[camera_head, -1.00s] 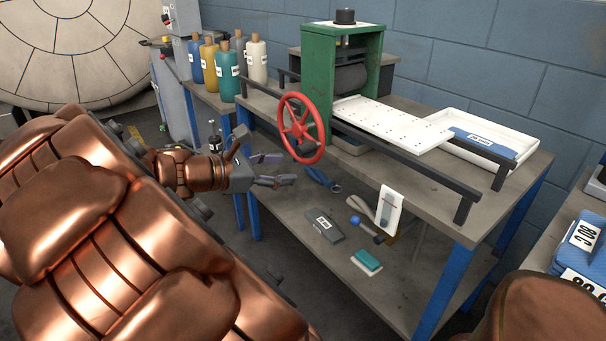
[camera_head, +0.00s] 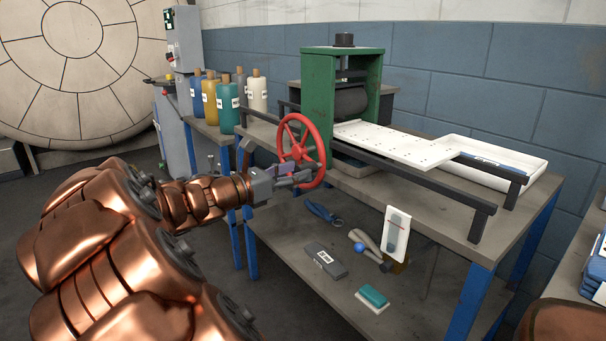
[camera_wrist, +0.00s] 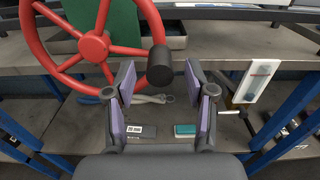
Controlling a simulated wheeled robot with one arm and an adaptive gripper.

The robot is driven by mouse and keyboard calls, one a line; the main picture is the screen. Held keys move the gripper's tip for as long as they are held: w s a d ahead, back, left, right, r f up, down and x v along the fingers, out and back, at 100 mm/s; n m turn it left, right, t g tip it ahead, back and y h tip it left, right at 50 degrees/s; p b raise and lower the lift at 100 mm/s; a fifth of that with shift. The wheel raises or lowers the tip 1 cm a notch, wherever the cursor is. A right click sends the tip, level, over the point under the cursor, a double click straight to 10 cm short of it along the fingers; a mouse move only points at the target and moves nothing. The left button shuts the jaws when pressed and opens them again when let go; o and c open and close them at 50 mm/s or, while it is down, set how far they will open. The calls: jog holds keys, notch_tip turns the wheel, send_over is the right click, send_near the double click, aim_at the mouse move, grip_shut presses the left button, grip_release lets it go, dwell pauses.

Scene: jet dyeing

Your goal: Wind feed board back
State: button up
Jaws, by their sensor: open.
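The white feed board (camera_head: 398,145), dotted with small holes, lies flat on dark rails and reaches out to the right from the green press frame (camera_head: 318,105). A dark roller (camera_head: 350,102) sits inside the frame. The red handwheel (camera_head: 322,150) is on the frame's near left side. In the wrist view the red wheel (camera_wrist: 96,45) fills the upper left, and its dark handle knob (camera_wrist: 159,68) is at its right rim. My gripper (camera_head: 300,178) is at the wheel's lower rim. In the wrist view my gripper (camera_wrist: 164,95) is open, with the knob just beyond and between its fingertips.
A white tray (camera_head: 538,167) lies by the board's right end. Coloured bottles (camera_head: 228,108) stand at the back left.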

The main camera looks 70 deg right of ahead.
jog(key=shift+b+x, duration=0.3)
jog(key=shift+x, duration=1.15)
grip_shut()
